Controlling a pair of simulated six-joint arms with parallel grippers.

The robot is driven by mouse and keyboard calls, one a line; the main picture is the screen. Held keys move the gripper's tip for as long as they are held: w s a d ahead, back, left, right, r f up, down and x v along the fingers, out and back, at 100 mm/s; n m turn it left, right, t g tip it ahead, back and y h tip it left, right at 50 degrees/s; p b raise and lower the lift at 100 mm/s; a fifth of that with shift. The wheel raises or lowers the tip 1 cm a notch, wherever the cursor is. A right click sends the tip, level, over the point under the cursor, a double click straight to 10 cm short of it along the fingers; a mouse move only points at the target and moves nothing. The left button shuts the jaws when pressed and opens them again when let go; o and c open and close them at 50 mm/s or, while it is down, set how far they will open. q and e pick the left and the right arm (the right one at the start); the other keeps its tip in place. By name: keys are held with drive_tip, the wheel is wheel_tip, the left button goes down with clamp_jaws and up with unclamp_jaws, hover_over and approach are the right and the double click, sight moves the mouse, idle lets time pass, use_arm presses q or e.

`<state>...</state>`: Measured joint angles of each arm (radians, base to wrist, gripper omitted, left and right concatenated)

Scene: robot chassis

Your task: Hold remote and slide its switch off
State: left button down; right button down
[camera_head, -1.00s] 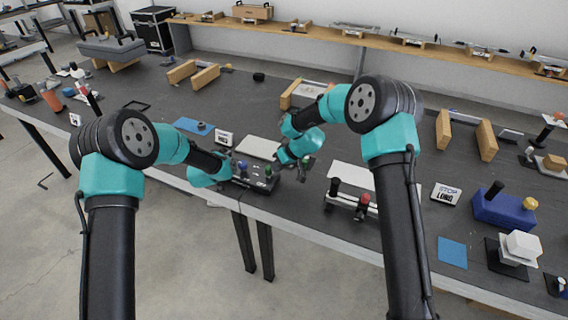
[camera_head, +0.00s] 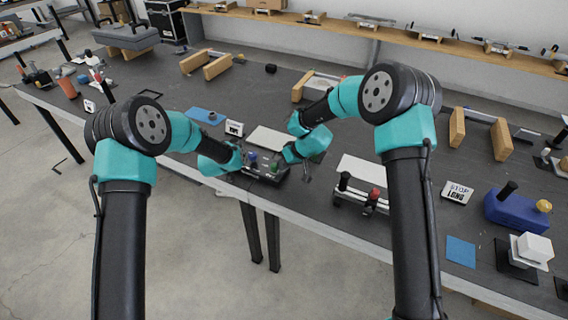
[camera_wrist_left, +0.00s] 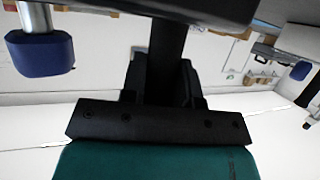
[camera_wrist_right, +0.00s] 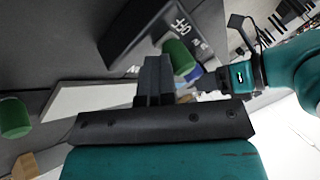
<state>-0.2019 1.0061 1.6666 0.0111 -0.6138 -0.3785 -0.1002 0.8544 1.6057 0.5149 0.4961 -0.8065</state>
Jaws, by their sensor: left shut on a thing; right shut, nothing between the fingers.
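The remote (camera_head: 265,175) is a dark box at the table's near edge, with a blue knob (camera_head: 252,158) and a green knob (camera_head: 273,166) on top. My left gripper (camera_head: 238,160) is shut on its left end; in the left wrist view the dark fingers (camera_wrist_left: 165,45) reach the dark body at the top. My right gripper (camera_head: 289,156) is at the remote's right end, shut and empty. In the right wrist view its closed fingers (camera_wrist_right: 155,75) appear close to a green knob (camera_wrist_right: 178,57); contact cannot be told. The switch is not clearly identifiable.
A white plate (camera_head: 268,139) lies behind the remote and a small lettered card (camera_head: 234,128) stands to its left. A fixture with a red knob (camera_head: 374,194) stands to the right. A blue pad (camera_head: 202,116) lies at left.

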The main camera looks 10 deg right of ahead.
use_arm(q)
drive_tip(key=shift+s+f, duration=0.2)
drive_tip(key=shift+f, duration=0.25)
use_arm(e)
drive_tip(key=shift+w+d, duration=0.15)
drive_tip(key=shift+d, duration=0.4)
drive_tip(key=d, duration=0.2)
drive_tip(key=d+r, duration=0.1)
drive_tip(key=shift+w+d, duration=0.15)
drive_tip(key=shift+w, duration=0.25)
drive_tip(key=v, duration=0.8)
drive_tip(key=shift+d+r, duration=0.25)
drive_tip(key=shift+r, duration=0.05)
drive_tip(key=shift+s, duration=0.1)
use_arm(q)
drive_tip(key=c, duration=1.2)
unclamp_jaws()
drive_tip(key=shift+w, duration=0.1)
drive_tip(key=o, duration=0.5)
drive_tip(key=shift+r, duration=0.3)
drive_tip(key=o, duration=0.5)
drive_tip(key=shift+w+r, duration=0.1)
